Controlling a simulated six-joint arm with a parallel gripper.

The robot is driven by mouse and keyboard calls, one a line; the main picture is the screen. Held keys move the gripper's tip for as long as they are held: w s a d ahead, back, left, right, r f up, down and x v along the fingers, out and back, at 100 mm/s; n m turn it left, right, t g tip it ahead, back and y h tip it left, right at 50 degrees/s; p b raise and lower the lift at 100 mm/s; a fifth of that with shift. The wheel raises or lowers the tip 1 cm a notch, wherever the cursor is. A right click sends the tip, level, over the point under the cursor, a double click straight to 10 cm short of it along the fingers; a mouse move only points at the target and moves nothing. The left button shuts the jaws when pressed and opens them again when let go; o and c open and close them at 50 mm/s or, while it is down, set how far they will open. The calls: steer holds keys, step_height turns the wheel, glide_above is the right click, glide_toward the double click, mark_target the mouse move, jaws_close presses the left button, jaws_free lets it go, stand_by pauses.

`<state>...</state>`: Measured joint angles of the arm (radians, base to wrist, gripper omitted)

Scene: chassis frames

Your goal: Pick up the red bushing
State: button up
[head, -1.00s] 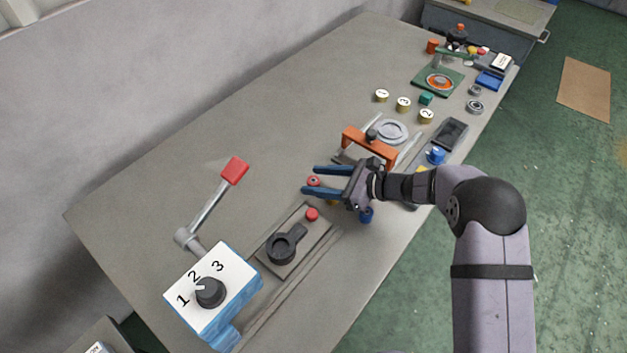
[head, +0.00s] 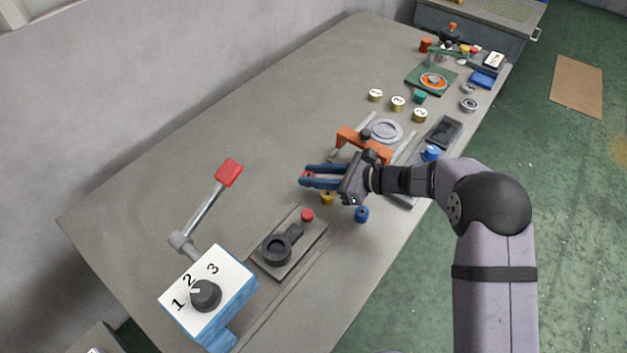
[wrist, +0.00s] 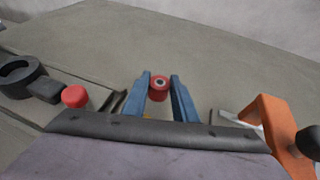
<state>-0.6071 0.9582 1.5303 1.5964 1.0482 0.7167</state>
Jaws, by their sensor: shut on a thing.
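The red bushing (wrist: 158,88), a small ring with a pale and dark centre, sits between the two blue fingers of my gripper (wrist: 160,79) in the wrist view. In the head view the red bushing (head: 309,174) shows only partly between the fingertips of my gripper (head: 303,176). The jaws are shut on it, one finger on each side. A yellow bushing (head: 327,199) stands on the table just below the fingers. A blue bushing (head: 361,214) stands to its right, near the front edge.
A plate with a black clamp (head: 276,249) and a red button (head: 307,215) lies to the lower left. An orange bridge-shaped handle (head: 362,142) stands close behind my gripper. A lever with a red knob (head: 229,172) rises at the left. The table's back left is clear.

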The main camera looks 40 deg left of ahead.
step_height(320, 180, up, 8)
steer(key=shift+f+b, duration=0.15)
steer(key=shift+b, duration=0.55)
